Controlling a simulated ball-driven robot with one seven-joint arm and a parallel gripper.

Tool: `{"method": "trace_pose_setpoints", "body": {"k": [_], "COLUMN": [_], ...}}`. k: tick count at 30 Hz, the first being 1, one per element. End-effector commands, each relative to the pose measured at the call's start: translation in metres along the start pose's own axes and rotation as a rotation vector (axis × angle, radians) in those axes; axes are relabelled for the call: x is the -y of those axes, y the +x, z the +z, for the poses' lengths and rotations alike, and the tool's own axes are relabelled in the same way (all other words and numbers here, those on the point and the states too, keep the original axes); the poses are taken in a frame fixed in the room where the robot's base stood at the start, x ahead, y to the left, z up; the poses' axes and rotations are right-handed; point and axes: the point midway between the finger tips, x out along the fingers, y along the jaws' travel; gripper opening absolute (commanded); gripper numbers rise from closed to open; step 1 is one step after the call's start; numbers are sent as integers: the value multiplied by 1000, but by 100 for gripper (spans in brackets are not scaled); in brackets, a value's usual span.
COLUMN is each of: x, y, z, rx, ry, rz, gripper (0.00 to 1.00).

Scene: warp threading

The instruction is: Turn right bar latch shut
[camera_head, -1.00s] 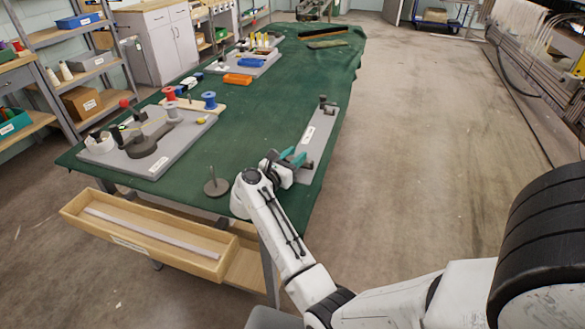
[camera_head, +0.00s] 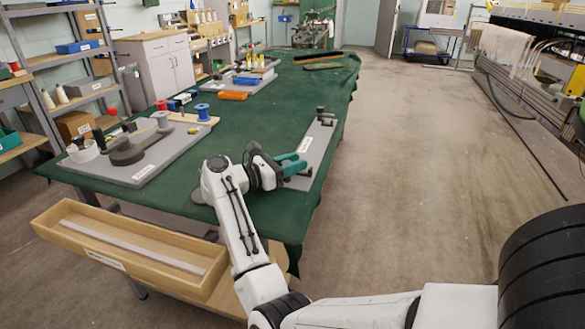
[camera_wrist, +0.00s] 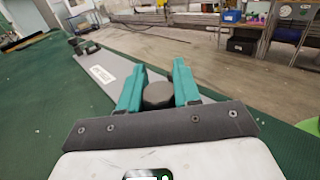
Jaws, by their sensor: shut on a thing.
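A long grey board (camera_head: 318,148) with a white label lies along the right edge of the green table. It also shows in the wrist view (camera_wrist: 108,72). My gripper (camera_head: 290,166) is at the board's near end, coming in from the left in the head view. In the wrist view, its teal fingers (camera_wrist: 158,76) stand on both sides of a dark round latch knob (camera_wrist: 158,96) and are shut on it. The gripper hides most of this latch in the head view. A second dark latch (camera_head: 322,113) stands at the board's far end.
A grey tray with spools and a dark fixture (camera_head: 150,160) lies on the table's left side. A wooden drawer (camera_head: 135,248) juts out at the front. The floor right of the table is clear.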

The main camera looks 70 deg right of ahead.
Motion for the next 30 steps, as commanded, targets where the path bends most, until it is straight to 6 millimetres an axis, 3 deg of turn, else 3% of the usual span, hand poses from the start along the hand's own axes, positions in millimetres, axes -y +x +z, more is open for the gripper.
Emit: {"method": "trace_pose_setpoints", "body": {"k": [10,11,18,26,30], "x": [-1,-1,0,0,0], "y": [0,1,1,0,0], "z": [7,7,6,4,14], "rx": [8,8,6,3,2], "ry": [6,6,6,3,5], "rz": [0,0,-2,-1,-2], "gripper": [2,34,57,57,57]}}
